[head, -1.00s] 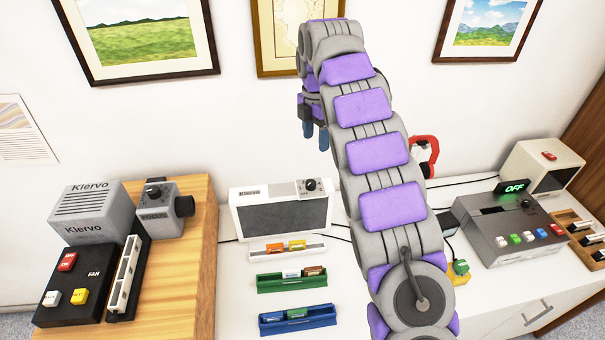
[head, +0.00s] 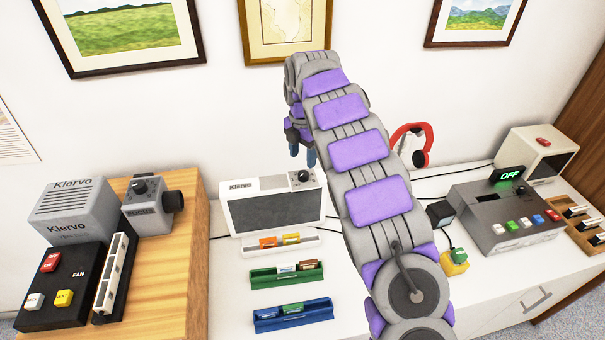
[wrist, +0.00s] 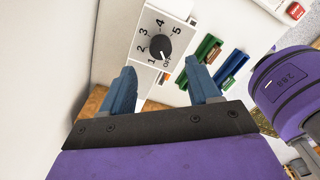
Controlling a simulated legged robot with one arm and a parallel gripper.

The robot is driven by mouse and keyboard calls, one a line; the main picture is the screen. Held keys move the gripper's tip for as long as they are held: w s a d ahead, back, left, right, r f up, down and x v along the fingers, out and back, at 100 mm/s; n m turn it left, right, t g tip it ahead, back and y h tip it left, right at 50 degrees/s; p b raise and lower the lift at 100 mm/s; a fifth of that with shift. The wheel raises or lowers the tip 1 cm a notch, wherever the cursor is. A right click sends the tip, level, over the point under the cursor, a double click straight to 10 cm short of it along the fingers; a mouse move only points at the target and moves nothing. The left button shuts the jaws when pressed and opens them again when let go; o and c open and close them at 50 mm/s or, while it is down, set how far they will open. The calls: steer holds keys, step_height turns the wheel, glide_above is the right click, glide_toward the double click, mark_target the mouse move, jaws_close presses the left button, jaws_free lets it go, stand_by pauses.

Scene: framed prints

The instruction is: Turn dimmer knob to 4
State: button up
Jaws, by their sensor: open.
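The black dimmer knob (head: 302,176) sits on the white panel at the top right of the Klervo speaker-like box (head: 272,212). In the wrist view the knob (wrist: 159,47) is ringed by OFF and the numbers 1 to 5. Its white pointer mark appears to face OFF. My gripper (head: 303,158) is above the knob in the head view, fingers down. In the wrist view my gripper (wrist: 161,72) is open and empty, its two blue fingertips apart and short of the knob, one to each side.
Green (head: 287,273) and blue (head: 293,318) trays lie in front of the box. A grey projector-like unit with a FOCUS label (head: 150,205) stands left on a wooden top. Red headphones (head: 425,142) and a grey machine with an OFF display (head: 508,220) are right.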

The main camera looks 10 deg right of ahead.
mark_target(303, 174)
step_height(303, 174, down, 7)
steer(key=shift+r+b, duration=0.2)
steer(key=shift+b, duration=0.4)
steer(key=shift+c, duration=0.3)
steer(key=c, duration=1)
steer(key=shift+r, duration=0.1)
